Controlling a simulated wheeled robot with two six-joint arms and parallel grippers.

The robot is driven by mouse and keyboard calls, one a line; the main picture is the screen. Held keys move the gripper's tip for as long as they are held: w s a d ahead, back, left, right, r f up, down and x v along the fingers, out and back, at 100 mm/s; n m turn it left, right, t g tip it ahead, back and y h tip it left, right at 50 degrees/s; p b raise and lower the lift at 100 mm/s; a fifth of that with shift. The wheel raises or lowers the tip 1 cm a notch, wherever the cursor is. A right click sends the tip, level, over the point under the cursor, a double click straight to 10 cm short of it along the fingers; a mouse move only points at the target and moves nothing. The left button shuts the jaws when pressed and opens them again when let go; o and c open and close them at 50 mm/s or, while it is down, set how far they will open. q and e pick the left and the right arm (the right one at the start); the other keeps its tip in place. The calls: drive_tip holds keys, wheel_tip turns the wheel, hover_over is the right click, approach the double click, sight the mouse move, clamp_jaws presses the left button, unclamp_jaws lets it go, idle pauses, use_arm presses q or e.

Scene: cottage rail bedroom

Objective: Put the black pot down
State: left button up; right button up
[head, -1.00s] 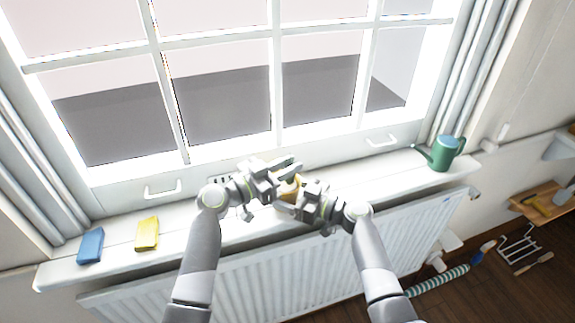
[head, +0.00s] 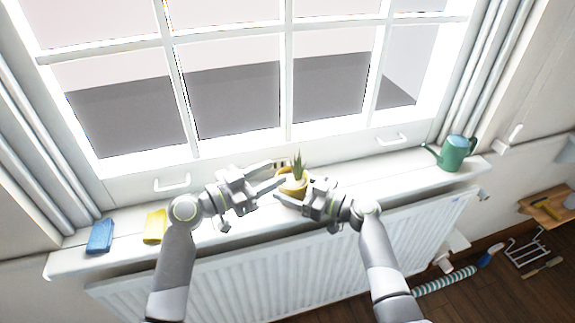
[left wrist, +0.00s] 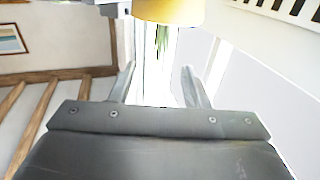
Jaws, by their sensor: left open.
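No black pot shows. A yellow-orange pot (head: 285,187) with a spiky green plant (head: 298,164) is upright over the windowsill (head: 351,180), between my two grippers. Whether it touches the sill is hard to tell. My left gripper (head: 276,174) is open and empty, just left of the pot. In the left wrist view its two fingers (left wrist: 158,84) stand apart, and the yellow pot (left wrist: 168,10) shows beyond them at the top edge. My right gripper (head: 296,194) is against or very near the pot's right side; whether it grips the pot is unclear.
A blue block (head: 100,236) and a yellow block (head: 155,226) lie on the sill's left. A green watering can (head: 454,153) stands at its right end. The window is behind, and a radiator (head: 250,281) is below. Bare sill lies between pot and can.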

use_arm(q)
drive_tip(key=v, duration=0.4)
use_arm(e)
drive_tip(key=o, duration=1.1)
